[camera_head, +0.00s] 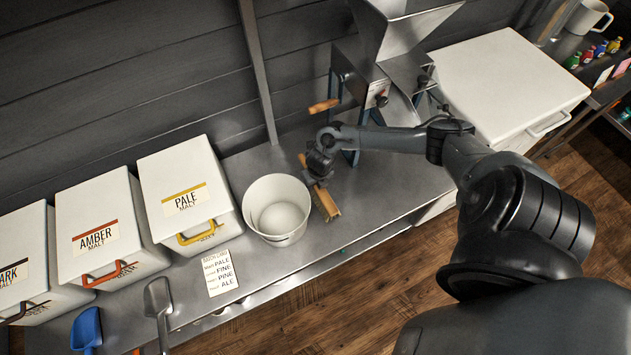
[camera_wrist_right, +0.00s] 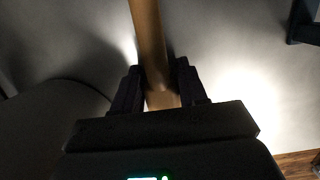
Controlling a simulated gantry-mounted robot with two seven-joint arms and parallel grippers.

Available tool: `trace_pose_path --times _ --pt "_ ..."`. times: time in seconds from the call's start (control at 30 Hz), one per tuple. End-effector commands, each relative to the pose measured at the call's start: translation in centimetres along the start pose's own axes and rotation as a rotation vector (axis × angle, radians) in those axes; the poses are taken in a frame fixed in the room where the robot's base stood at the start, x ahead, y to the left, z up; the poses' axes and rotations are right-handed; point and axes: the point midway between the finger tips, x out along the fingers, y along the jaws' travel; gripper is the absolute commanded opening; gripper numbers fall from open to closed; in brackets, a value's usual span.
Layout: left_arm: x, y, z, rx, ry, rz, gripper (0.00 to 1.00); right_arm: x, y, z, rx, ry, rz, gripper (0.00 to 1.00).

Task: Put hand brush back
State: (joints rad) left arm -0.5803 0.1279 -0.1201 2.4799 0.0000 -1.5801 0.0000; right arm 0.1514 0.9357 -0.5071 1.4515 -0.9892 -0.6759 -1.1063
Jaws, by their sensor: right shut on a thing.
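The hand brush (camera_head: 328,203) has a wooden handle and a yellowish bristle head. In the head view it is at the steel bench, just right of the white bucket (camera_head: 277,209), with its head toward the front. My right gripper (camera_head: 317,176) is shut on the brush. In the right wrist view the wooden handle (camera_wrist_right: 147,45) runs between the two fingers (camera_wrist_right: 158,98). I cannot tell whether the brush touches the bench. My left gripper is not in view.
A grain mill (camera_head: 375,75) with a wooden crank handle (camera_head: 324,106) stands behind my right gripper. Malt bins (camera_head: 187,192), a recipe card (camera_head: 220,272), a metal scoop (camera_head: 158,300) and a blue scoop (camera_head: 87,329) are to the left. A white lidded bin (camera_head: 508,80) is at right.

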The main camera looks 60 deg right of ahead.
Motion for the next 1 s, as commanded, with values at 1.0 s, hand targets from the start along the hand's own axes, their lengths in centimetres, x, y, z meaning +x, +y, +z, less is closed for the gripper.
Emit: trace_pose_path --times 1.0 --pt "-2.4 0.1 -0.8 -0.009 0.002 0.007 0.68 -6.9 0.0 0.1 -0.003 -0.002 0.0 0.72"
